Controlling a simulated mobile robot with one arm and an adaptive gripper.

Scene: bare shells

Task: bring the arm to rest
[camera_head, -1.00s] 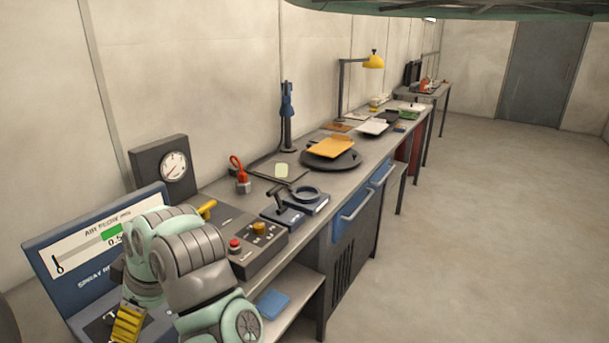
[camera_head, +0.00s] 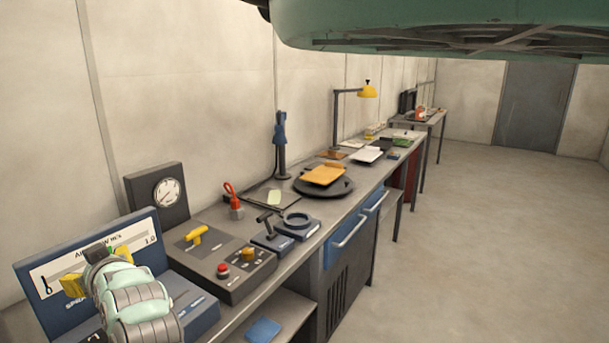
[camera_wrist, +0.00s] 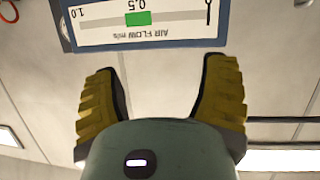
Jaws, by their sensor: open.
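My gripper (camera_head: 97,268) is at the lower left of the head view, in front of the blue air flow panel (camera_head: 140,235). Its yellow fingers are spread apart. In the wrist view my gripper (camera_wrist: 160,82) is open with nothing between its fingers. The air flow panel (camera_wrist: 190,38) shows upside down beyond the fingertips there, with a green band at 0.5 and a dark pointer near the end away from 1.0. My arm hides part of the panel and the blue box below it in the head view.
A grey console (camera_head: 215,262) with a yellow lever (camera_head: 196,236) and red button (camera_head: 223,270) stands right of my arm. A round dial (camera_head: 167,192) is behind. The bench (camera_head: 312,214) runs back along the wall, and the floor (camera_head: 480,230) to its right is clear.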

